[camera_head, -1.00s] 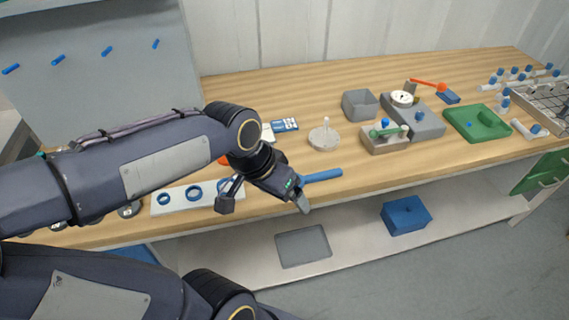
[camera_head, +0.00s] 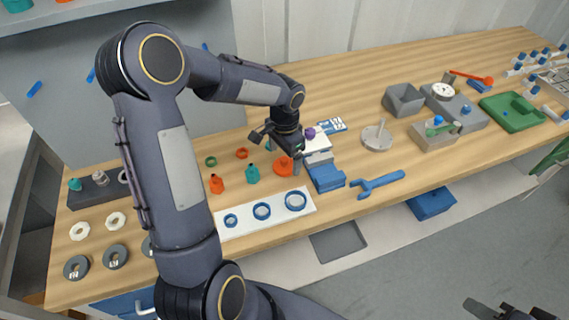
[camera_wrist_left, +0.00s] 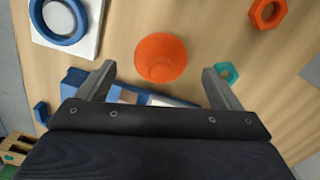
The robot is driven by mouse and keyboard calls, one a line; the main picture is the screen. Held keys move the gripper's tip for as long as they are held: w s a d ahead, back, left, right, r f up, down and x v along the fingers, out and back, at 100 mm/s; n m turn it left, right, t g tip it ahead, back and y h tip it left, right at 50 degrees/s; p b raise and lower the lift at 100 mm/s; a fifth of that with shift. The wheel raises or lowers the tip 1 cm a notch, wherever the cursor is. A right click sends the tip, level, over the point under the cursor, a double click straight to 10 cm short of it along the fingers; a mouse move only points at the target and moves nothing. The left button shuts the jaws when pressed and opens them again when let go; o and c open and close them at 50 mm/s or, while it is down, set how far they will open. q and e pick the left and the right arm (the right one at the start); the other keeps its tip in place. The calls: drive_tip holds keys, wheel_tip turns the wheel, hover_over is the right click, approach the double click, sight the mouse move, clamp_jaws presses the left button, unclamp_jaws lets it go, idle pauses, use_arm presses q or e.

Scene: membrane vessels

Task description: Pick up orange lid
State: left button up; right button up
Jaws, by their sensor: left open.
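The orange lid (camera_head: 283,168) lies on the wooden table as a round orange piece, partly hidden by my gripper in the head view. In the left wrist view the orange lid (camera_wrist_left: 161,58) sits between the fingertips in the picture, with bare wood around it. My left gripper (camera_head: 277,152) is open and empty, pointing down above the lid. Its two fingers (camera_wrist_left: 160,69) show apart in the left wrist view, one to each side of the lid. A dark part at the bottom right of the head view looks like my right gripper (camera_head: 502,311); its jaws are unclear.
A white board with blue rings (camera_head: 306,209) lies in front of the lid. A blue block (camera_head: 327,178) and a blue wrench (camera_head: 377,183) are to its right.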

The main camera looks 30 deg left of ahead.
sight(282, 167)
use_arm(q)
drive_tip(key=shift+a+f, duration=0.1)
drive_tip(key=shift+f, duration=1.3)
drive_tip(key=c, duration=1.1)
drive_tip(key=shift+r, duration=0.1)
